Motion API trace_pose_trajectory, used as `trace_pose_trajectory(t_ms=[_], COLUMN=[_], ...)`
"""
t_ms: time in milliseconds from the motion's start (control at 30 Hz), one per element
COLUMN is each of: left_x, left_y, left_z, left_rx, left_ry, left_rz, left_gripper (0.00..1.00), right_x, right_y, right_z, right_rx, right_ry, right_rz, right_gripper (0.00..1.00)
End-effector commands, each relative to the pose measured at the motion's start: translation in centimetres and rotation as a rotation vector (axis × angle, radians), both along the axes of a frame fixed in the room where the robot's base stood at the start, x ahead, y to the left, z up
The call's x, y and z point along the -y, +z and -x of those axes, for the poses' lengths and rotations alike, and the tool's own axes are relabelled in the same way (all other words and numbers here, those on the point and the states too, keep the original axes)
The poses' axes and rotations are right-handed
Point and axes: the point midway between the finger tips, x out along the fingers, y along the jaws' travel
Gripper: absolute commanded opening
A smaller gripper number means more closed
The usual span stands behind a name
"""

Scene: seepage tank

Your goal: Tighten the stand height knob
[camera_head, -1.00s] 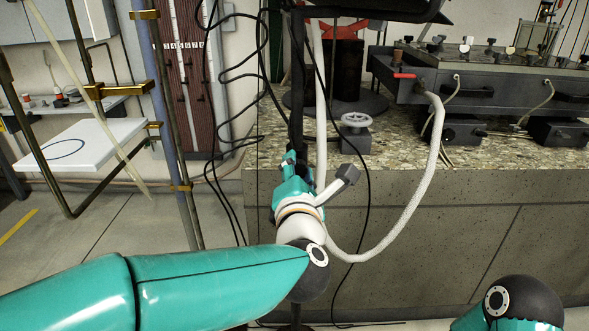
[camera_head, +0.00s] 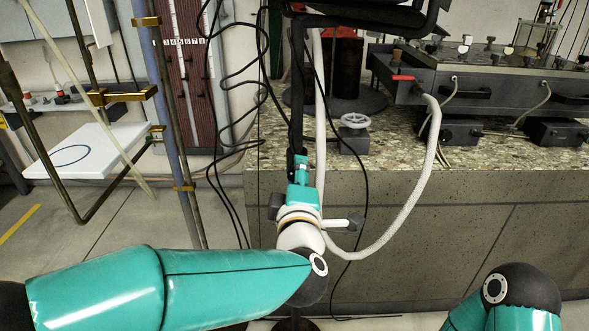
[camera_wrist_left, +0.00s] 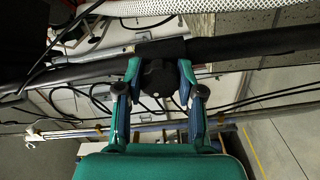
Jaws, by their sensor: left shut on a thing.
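The stand (camera_head: 297,75) is a thin black upright pole in the middle of the head view. In the left wrist view its pole (camera_wrist_left: 245,46) runs across the picture. The stand height knob (camera_wrist_left: 158,78) is a dark round knob on the pole's side, between my fingers. My left gripper (camera_head: 300,163) meets the pole from the near side and hides the knob in the head view. In the wrist view the left gripper (camera_wrist_left: 159,72) has one finger on each side of the knob, shut on it. My right gripper is out of view.
A speckled counter (camera_head: 235,165) edge lies behind the stand, carrying a grey block with a white handwheel (camera_head: 355,121). A white hose (camera_head: 413,195) loops down behind my gripper. Black cables (camera_head: 215,120) hang left of the pole. A white tabletop (camera_head: 95,150) stands at left.

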Motion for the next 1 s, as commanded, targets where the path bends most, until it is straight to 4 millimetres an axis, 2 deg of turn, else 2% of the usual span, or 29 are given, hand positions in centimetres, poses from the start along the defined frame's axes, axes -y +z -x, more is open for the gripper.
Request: trace_pose_trajectory(t_ms=[1000], left_x=[0.1], left_y=[-0.8], left_z=[0.2], left_rx=[-0.012], left_ry=[-0.014], left_rz=[-0.935], left_gripper=[0.03], right_x=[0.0], right_y=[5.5], right_z=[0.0], right_rx=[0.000], right_ry=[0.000], right_rz=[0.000], right_gripper=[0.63])
